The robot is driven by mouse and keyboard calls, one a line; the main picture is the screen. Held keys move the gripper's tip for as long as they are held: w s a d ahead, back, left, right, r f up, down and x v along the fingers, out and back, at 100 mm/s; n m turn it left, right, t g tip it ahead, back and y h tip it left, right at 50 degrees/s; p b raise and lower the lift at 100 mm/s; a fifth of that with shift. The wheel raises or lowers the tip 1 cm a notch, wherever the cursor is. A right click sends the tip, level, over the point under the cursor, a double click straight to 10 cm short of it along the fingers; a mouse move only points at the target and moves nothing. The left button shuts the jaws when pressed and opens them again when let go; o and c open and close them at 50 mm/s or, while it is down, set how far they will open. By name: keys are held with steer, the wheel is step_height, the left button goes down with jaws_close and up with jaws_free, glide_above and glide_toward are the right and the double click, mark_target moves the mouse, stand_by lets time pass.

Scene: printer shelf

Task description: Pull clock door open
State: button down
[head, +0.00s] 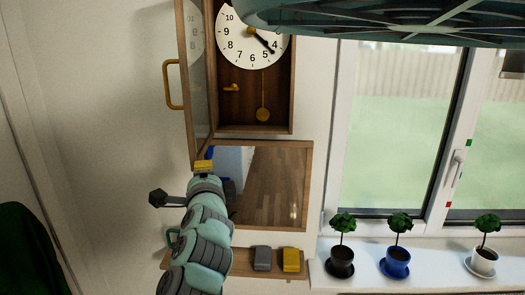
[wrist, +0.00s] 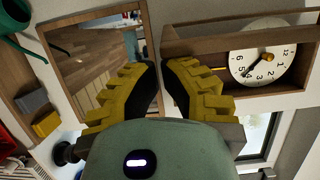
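The wall clock (head: 285,100) has a brown wooden case, a white dial and a gold pendulum. Its glazed door (head: 197,110) stands swung out at the left of the case, with a yellow handle (head: 172,85) on its outer side. My gripper (head: 203,165) is below the door's lower end, apart from the handle in the picture. In the wrist view, the yellow fingers with black pads (wrist: 160,72) are partly open with a narrow, empty gap. The clock dial (wrist: 262,62) shows to their right there; the handle cannot be made out clearly.
A framed mirror (head: 275,185) hangs under the clock, close behind my arm. A small shelf (head: 240,268) below holds a grey block (head: 262,258) and a yellow block (head: 291,260). Potted plants stand on the windowsill at right. A teal lamp-like object (head: 400,18) overhangs the top right.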

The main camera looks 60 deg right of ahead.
steer(key=w+a+m+g+h+p, duration=0.2)
steer(key=w+a+p, duration=0.2)
steer(key=w, duration=0.2)
steer(key=shift+w+g+p, duration=0.25)
steer(key=shift+g+p, duration=0.05)
steer(key=shift+a, duration=0.1)
stand_by(0.5)
